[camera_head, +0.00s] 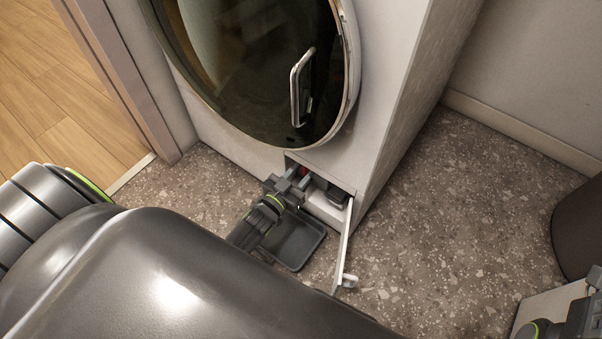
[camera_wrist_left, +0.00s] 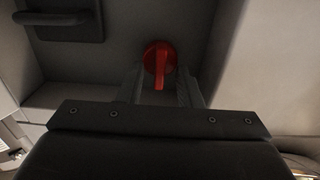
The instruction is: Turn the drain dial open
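The red drain dial (camera_wrist_left: 159,62) sits inside the recess at the washer's bottom. Its handle points downward in the left wrist view, toward my gripper. In the head view only a small bit of red shows behind the gripper. My left gripper (camera_head: 294,180) is at the mouth of the recess. In the left wrist view the left gripper (camera_wrist_left: 161,88) has its two fingers apart, one on each side of the dial's handle. I cannot tell whether they touch it. My right gripper (camera_head: 580,325) is partly in view at the bottom right corner, its fingers cut off.
The flap door (camera_head: 346,240) of the recess stands open to the right. A dark tray (camera_head: 295,243) lies on the floor below the recess. The washer's round door (camera_head: 260,60) is above. A dark bin (camera_head: 580,230) stands at right; the floor between is clear.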

